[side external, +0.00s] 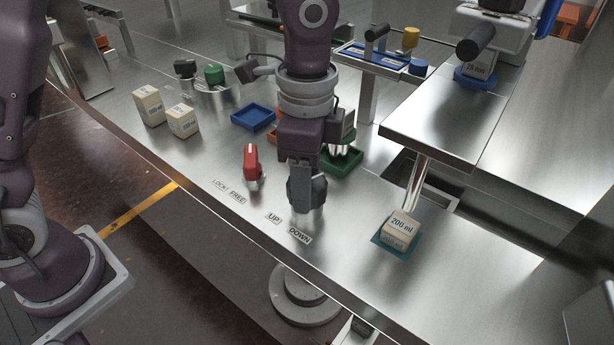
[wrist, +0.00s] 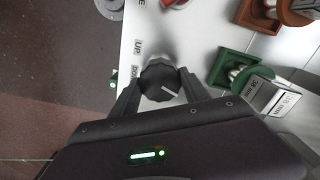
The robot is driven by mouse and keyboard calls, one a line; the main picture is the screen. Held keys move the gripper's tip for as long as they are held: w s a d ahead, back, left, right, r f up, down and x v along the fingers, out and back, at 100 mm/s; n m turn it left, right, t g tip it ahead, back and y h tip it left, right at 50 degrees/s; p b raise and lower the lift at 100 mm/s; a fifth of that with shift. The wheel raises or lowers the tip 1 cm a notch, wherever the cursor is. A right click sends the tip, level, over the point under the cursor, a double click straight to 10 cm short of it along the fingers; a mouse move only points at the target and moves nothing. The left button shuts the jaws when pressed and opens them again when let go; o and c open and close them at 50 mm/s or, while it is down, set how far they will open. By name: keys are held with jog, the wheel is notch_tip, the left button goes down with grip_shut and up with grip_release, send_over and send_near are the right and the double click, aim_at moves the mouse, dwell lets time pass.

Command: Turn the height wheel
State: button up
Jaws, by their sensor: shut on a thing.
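The height wheel is a dark ribbed knob (wrist: 158,77) with a white pointer line, seen from above in the wrist view. Its line points right and slightly down. UP and DOWN labels (side external: 286,226) lie on the steel table beside it. My gripper (wrist: 161,88) has one finger on each side of the wheel and is shut on it. In the side view my gripper (side external: 306,190) points straight down at the wheel, which it largely hides.
A red lever (side external: 252,165) by the LOCK and FREE labels stands close left. Green (side external: 343,161) and blue (side external: 253,118) trays lie behind. A 200 ml block (side external: 401,224) sits on a teal pad under a raised steel platform (side external: 450,120). Two cream blocks (side external: 183,122) stand at left.

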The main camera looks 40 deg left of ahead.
jog(key=m, duration=1.2)
jog(key=shift+m, duration=0.4)
jog(key=m, duration=1.2)
jog(key=shift+m, duration=0.3)
jog(key=o, duration=1.4)
jog(key=shift+c, duration=0.2)
notch_tip(320, 180, up, 7)
jog(key=shift+r, duration=0.1)
